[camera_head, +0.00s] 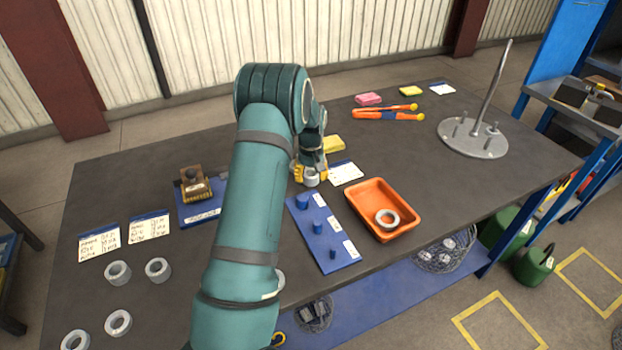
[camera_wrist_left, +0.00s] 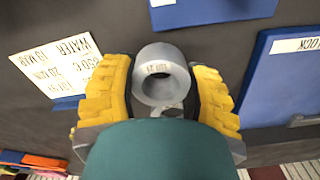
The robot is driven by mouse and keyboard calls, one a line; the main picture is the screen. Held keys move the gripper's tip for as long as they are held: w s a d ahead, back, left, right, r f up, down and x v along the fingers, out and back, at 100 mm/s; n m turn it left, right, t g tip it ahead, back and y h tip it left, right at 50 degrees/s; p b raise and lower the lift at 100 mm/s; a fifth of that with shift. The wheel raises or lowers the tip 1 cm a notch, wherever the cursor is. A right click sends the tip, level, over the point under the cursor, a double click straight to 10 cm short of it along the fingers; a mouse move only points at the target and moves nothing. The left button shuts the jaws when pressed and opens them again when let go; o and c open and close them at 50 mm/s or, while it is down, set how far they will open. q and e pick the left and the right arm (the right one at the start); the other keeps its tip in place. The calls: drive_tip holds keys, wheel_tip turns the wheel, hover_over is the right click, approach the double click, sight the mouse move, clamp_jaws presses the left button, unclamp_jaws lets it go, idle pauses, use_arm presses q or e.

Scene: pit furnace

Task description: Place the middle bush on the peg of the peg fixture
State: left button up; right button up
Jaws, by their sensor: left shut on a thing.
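My left gripper (camera_head: 311,178) is shut on a grey ring-shaped bush above the middle of the table. In the left wrist view the bush (camera_wrist_left: 161,72) sits between the yellow fingers (camera_wrist_left: 160,90), its bore facing the camera. A round grey plate fixture (camera_head: 474,146) with short upright pegs and a tall slanting rod stands at the table's right end, well apart from the gripper. A small grey piece (camera_head: 493,129) shows at one of its pegs. My right gripper is not in view.
An orange tray (camera_head: 357,190) holds another grey bush (camera_head: 386,218). Several loose bushes (camera_head: 117,272) lie at the front left. A brown block (camera_head: 193,178) stands on a blue mat.

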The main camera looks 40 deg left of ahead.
use_arm(q)
drive_tip(key=shift+f, duration=0.4)
drive_tip(key=shift+f, duration=0.15)
drive_tip(key=o, duration=1.3)
